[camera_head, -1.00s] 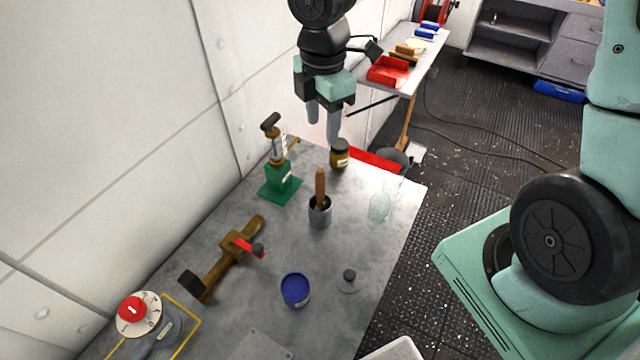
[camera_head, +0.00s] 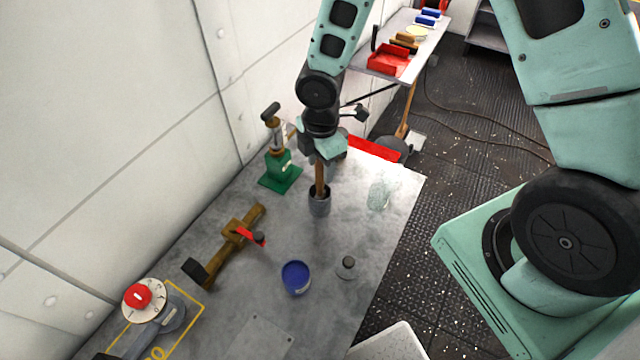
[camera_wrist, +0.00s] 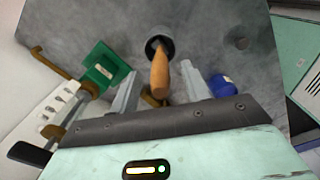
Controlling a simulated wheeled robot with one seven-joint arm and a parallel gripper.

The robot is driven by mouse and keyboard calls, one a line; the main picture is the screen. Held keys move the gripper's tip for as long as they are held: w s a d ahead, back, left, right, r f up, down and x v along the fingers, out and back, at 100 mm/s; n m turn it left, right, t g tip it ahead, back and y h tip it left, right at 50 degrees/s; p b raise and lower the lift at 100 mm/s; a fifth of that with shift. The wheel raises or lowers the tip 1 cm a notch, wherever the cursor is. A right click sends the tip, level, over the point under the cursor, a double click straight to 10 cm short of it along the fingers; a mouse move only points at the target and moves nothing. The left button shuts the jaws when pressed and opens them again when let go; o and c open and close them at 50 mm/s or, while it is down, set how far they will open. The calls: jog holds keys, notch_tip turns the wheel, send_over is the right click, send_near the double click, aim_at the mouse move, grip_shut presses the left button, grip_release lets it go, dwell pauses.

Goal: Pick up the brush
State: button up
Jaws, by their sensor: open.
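The brush (camera_head: 320,181) stands nearly upright in a grey cup (camera_head: 319,206) on the grey table. Only its wooden handle shows; its lower end is hidden in the cup. My gripper (camera_head: 321,164) is right above the cup, at the upper part of the handle. In the wrist view the handle (camera_wrist: 160,76) reaches up between the two spread fingers of my gripper (camera_wrist: 160,88), and the cup (camera_wrist: 159,46) lies beyond. The fingers look apart from the handle, and nothing is held.
A green stand (camera_head: 281,172) is left of my gripper. A clear glass vessel (camera_head: 379,195) stands right of the cup.

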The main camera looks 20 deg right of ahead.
aim_at(320, 186)
jog(key=shift+f, duration=1.45)
grip_shut()
jog(key=shift+r, duration=0.1)
